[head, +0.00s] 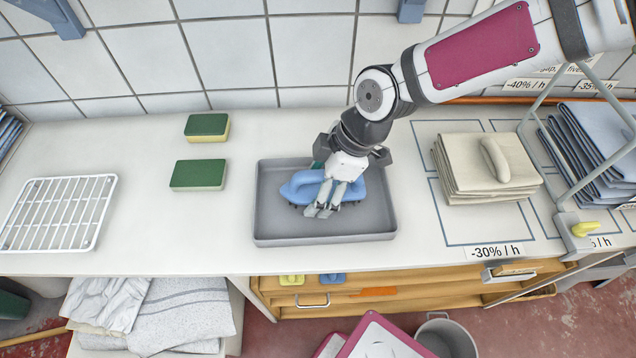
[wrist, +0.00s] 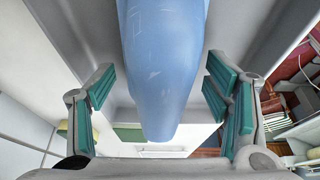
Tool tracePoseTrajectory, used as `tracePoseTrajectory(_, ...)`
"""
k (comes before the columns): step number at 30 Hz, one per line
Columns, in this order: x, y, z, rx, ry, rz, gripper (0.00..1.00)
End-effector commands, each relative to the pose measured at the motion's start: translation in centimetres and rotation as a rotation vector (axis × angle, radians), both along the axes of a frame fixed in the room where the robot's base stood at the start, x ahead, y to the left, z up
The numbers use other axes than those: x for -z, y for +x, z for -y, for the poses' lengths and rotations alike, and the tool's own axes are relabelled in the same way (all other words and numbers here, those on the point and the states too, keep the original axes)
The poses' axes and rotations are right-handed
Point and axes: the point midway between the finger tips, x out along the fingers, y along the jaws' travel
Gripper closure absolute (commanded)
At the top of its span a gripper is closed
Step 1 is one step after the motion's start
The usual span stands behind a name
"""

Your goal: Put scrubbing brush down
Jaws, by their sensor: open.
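The blue scrubbing brush (head: 298,186) lies in the grey tray (head: 275,227) on the counter, its bristles toward the tray floor. My gripper (head: 322,211) is over the brush in the head view and hides part of it. In the wrist view the blue brush (wrist: 162,65) runs between the green-padded fingers of my gripper (wrist: 160,95). The fingers are spread, with a gap on each side of the brush.
Two green-and-yellow sponges (head: 198,174) lie left of the tray, and a white wire rack (head: 58,213) lies further left. Folded cream cloths (head: 466,176) with a cream handled object (head: 495,160) on top stand to the right. Bare counter surrounds the tray.

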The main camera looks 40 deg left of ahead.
Motion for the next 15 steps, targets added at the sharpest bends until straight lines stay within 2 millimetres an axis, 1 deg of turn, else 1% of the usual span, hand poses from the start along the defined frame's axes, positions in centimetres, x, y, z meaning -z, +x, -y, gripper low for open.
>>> tracePoseTrajectory(5,-1.1,0.3,0.2,0.003,0.002,0.002,0.29)
tracePoseTrajectory(8,-2.7,0.8,0.7,0.004,0.003,0.003,0.29)
tracePoseTrajectory(15,-7.3,2.0,2.3,0.004,0.001,0.003,0.29)
